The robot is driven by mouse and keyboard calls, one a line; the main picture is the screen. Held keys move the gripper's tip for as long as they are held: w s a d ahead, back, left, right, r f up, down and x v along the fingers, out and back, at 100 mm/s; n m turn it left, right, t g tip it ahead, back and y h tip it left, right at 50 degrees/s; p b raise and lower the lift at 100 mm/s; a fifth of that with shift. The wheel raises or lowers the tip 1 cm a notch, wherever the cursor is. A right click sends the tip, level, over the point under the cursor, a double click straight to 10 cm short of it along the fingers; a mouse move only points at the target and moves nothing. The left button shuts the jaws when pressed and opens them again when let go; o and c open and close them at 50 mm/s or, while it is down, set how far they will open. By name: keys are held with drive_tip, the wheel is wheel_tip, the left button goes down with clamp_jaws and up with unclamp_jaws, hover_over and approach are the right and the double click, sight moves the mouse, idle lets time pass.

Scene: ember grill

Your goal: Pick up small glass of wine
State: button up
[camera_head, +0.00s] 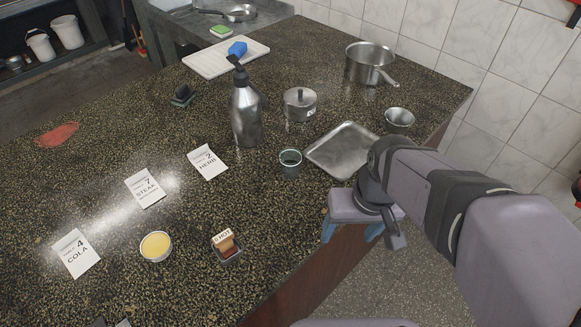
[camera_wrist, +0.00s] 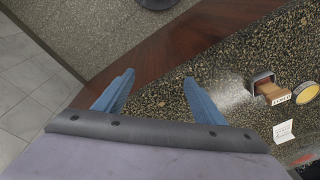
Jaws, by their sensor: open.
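A small cup or glass (camera_head: 290,162) with dark contents stands upright on the speckled counter, left of the metal tray; I cannot tell whether it holds wine. No other wine glass shows. My gripper (camera_head: 350,230) is open and empty at the counter's front right edge, below and right of the small glass and apart from it. In the wrist view my gripper (camera_wrist: 158,77) has its two blue fingers spread over the wooden counter edge, with nothing between them. The small glass does not clearly show in the wrist view.
A metal tray (camera_head: 326,158), a lidded pot (camera_head: 300,108), a pump bottle (camera_head: 246,115) and a small steel bowl (camera_head: 398,119) stand around the glass. A labelled small container (camera_head: 228,252) and a yellow-filled bowl (camera_head: 156,247) are nearer. Paper cards (camera_head: 208,162) lie left.

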sight(290, 171)
drive_tip(key=w+a+t, duration=0.1)
drive_tip(key=w+a, duration=0.2)
drive_tip(key=w+a+f+t+y+b, duration=0.1)
drive_tip(key=w+a, duration=0.2)
drive_tip(key=w+a+n+t+y, duration=0.1)
drive_tip(key=w+a+t, duration=0.1)
drive_tip(key=a, duration=0.1)
drive_tip(key=shift+w+a+f+b, duration=0.25)
drive_tip(key=shift+w+b, duration=0.15)
drive_tip(key=w+a+t, duration=0.1)
drive_tip(key=w, duration=0.1)
drive_tip(key=w+a+t+b, duration=0.1)
drive_tip(key=w+a+t, duration=0.1)
drive_tip(key=w+a+r+t+b, duration=0.1)
drive_tip(key=w+t, duration=0.1)
drive_tip(key=shift+w+a, duration=0.3)
drive_tip(key=shift+w, duration=0.1)
drive_tip(key=d+f+t+h, duration=0.1)
drive_tip(key=w+d+f+m+t+h+b, duration=0.1)
drive_tip(key=f+t, duration=0.1)
drive_tip(key=shift+w+f+m+h, duration=0.2)
drive_tip(key=shift+m+h, duration=0.1)
drive_tip(key=shift+h, duration=0.1)
drive_tip(key=shift+p+x, duration=0.45)
drive_tip(key=shift+x, duration=3.2)
drive_tip(key=shift+a, duration=0.1)
drive_tip(key=shift+r, duration=0.1)
drive_tip(key=c, duration=1.2)
